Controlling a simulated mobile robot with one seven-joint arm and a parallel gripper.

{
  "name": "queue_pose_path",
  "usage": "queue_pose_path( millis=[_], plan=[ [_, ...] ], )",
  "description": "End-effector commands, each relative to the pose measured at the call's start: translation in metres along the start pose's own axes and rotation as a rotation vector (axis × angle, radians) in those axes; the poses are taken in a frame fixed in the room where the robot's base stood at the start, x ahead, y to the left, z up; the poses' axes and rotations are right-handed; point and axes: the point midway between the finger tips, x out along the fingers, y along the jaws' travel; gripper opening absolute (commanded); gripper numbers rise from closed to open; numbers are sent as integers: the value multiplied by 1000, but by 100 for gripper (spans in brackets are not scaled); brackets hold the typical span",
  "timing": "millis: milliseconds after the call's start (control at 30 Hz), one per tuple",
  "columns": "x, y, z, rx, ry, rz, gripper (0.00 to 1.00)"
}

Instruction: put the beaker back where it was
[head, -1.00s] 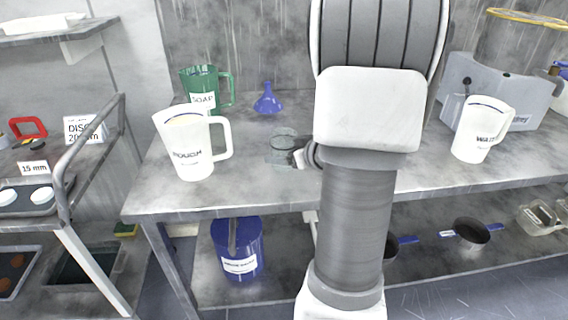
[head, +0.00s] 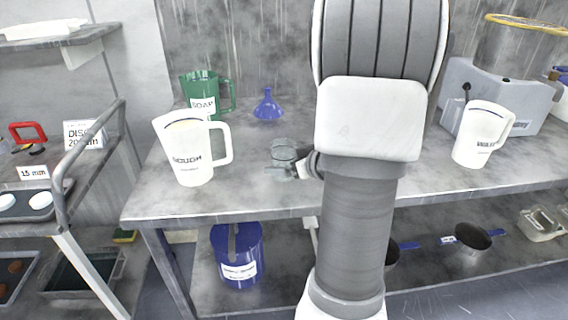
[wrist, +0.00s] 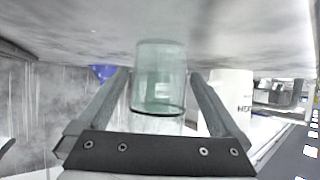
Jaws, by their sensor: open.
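The clear, greenish glass beaker (head: 284,152) stands on the grey bench, left of my arm and right of the white jug. In the wrist view, which shows the bench surface at the top, the beaker (wrist: 158,90) is between the two fingers of my gripper (wrist: 158,78). The fingers are spread, with a narrow gap on each side of the glass. In the head view my arm hides most of the gripper; only a small part shows beside the beaker.
The white ROUGH jug (head: 187,160) stands left of the beaker. The green SOAP jug (head: 203,92) and blue funnel (head: 267,106) are behind. Another white jug (head: 478,138) and a grey machine (head: 525,105) stand right. The bench (head: 240,190) is clear in front.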

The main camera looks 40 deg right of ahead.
Motion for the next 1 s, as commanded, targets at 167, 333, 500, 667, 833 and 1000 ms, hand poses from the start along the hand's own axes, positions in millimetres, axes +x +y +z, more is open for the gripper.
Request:
queue_pose_path(
  millis=[167, 333, 500, 667, 833, 1000],
  plan=[
    [-38, 1, -4, 2, 1, 5, 100],
    [-75, 1, -4, 1, 1, 4, 100],
    [-101, 1, -2, 1, 0, 3, 100],
    [-112, 0, -1, 1, 0, 1, 100],
    [-113, 0, 0, 1, 0, 1, 100],
    [-113, 0, 0, 1, 0, 1, 100]
  ],
)
